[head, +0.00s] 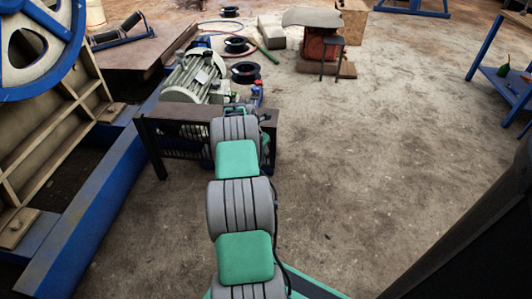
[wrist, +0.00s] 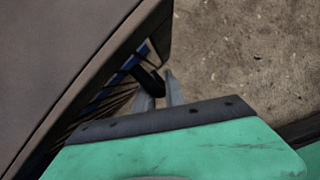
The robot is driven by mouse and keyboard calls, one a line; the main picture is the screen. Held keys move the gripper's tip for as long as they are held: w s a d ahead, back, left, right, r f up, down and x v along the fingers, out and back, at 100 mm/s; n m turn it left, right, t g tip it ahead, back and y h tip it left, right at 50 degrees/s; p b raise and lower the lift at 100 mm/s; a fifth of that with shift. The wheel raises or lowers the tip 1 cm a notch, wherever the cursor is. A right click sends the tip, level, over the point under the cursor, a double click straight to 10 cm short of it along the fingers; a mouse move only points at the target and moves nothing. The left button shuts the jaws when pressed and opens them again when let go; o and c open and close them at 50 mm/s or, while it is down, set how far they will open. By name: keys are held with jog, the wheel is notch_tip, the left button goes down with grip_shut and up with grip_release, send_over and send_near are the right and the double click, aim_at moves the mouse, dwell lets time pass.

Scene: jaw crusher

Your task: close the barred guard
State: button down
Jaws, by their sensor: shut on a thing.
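The barred guard (head: 196,156) shows in the head view as dark upright bars below a brown top, left of my arm. In the wrist view its dark bars (wrist: 92,112) run under the brown top panel's edge. My gripper (wrist: 160,92) has its two grey fingers at the guard's right end, shut on a dark bar-like part (wrist: 148,77) there. Most of that part is hidden by the fingers and the panel. In the head view my arm covers the gripper and the guard's right end. I cannot tell how far open the guard stands.
A grey-green motor (head: 195,75) stands just behind the guard. The crusher's blue frame (head: 90,225) and wheel (head: 35,45) are at the left. A red stand (head: 318,45) and black rings are farther back. A blue table (head: 505,85) is at the far right. Floor right of my arm is clear.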

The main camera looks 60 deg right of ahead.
jog(key=shift+w+d+r, duration=0.25)
jog(key=shift+d+r, duration=0.15)
jog(key=c, duration=1.7)
grip_release()
jog(key=p+v, duration=0.1)
jog(key=v, duration=0.1)
jog(key=p+v, duration=0.1)
jog(key=v, duration=0.2)
jog(key=p+v, duration=0.1)
jog(key=v, duration=0.1)
jog(key=shift+s+a, duration=0.15)
jog(key=shift+a, duration=0.25)
jog(key=shift+p, duration=0.3)
